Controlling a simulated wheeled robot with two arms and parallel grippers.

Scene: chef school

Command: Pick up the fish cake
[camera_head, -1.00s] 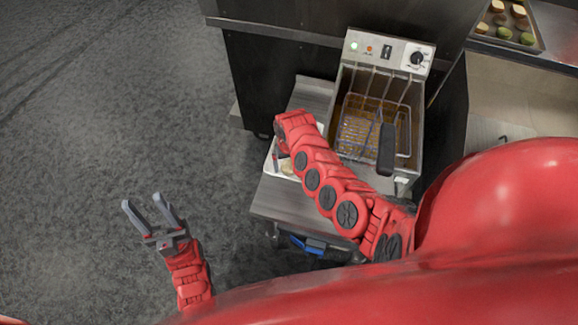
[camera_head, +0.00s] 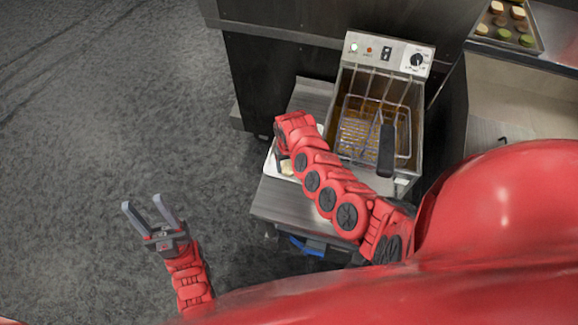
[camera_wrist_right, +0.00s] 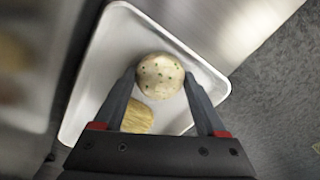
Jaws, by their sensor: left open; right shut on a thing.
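The fish cake (camera_wrist_right: 160,75), round, pale and flecked with green, is between the fingers of my right gripper (camera_wrist_right: 160,80) in the right wrist view. The gripper is shut on it, over a white tray (camera_wrist_right: 98,85). I cannot tell whether the fish cake is clear of the tray. A yellowish piece (camera_wrist_right: 138,117) lies on the tray beside it. In the head view my right arm hides most of the tray (camera_head: 272,168) and the gripper's grip. My left gripper (camera_head: 141,202) is open and empty above the floor.
A fryer with a wire basket (camera_head: 365,130) and black handle stands right of the tray, on the steel surface (camera_head: 285,205). A dark cabinet (camera_head: 270,80) is behind. A pan of food pieces (camera_head: 510,45) is at the far right. Floor at left is clear.

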